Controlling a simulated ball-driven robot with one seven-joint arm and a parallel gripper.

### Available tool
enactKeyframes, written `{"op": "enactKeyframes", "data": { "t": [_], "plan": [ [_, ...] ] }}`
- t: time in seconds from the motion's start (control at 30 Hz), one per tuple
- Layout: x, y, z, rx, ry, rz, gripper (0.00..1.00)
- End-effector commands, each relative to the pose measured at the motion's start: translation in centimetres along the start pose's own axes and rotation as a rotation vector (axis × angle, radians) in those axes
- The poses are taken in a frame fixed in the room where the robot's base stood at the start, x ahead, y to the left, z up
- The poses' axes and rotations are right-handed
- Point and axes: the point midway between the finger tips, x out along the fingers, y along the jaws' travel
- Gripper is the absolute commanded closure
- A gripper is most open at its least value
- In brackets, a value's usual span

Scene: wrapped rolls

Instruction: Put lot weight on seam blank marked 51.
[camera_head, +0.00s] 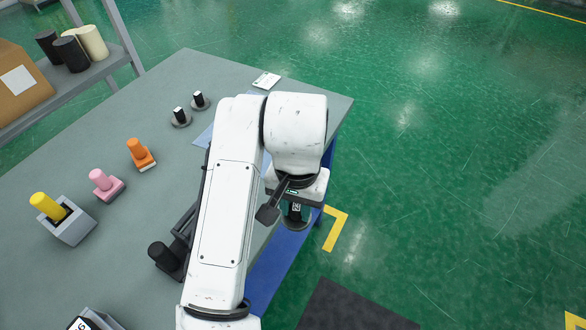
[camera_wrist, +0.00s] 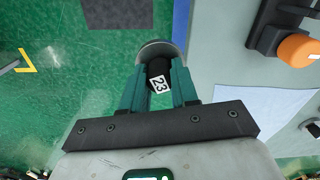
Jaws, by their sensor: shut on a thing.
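My gripper (camera_wrist: 160,70) is shut on a lot weight, a dark knob on a round grey base. In the wrist view its white label reads 23 (camera_wrist: 159,84). In the head view the held weight (camera_head: 297,222) hangs past the table's right edge, over the floor. Two similar weights, a nearer one (camera_head: 180,117) and a farther one (camera_head: 200,101), stand on the table. A pale blue sheet (camera_head: 203,138) lies partly behind my arm; it also shows in the wrist view (camera_wrist: 248,108). I cannot read a 51 anywhere.
On the grey table (camera_head: 190,75) stand orange (camera_head: 139,151), pink (camera_head: 101,181) and yellow (camera_head: 50,207) pieces in holders, and a black one (camera_head: 162,255) beside my arm. A white card (camera_head: 266,80) lies near the far edge. A shelf with rolls (camera_head: 70,53) is at left.

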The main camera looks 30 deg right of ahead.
Motion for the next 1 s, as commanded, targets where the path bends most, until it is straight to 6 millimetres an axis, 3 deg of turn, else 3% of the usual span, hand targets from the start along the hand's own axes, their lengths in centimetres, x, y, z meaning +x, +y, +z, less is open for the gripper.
{"op": "enactKeyframes", "data": {
  "t": [0.5, 0.83, 1.0],
  "plan": [
    [10.1, 0.9, -3.2, -0.564, -0.002, 0.005, 1.00],
    [14.1, 1.1, -4.5, -0.797, -0.002, 0.004, 1.00],
    [13.7, 0.8, -4.8, -0.783, 0.010, -0.008, 1.00]
  ]
}}
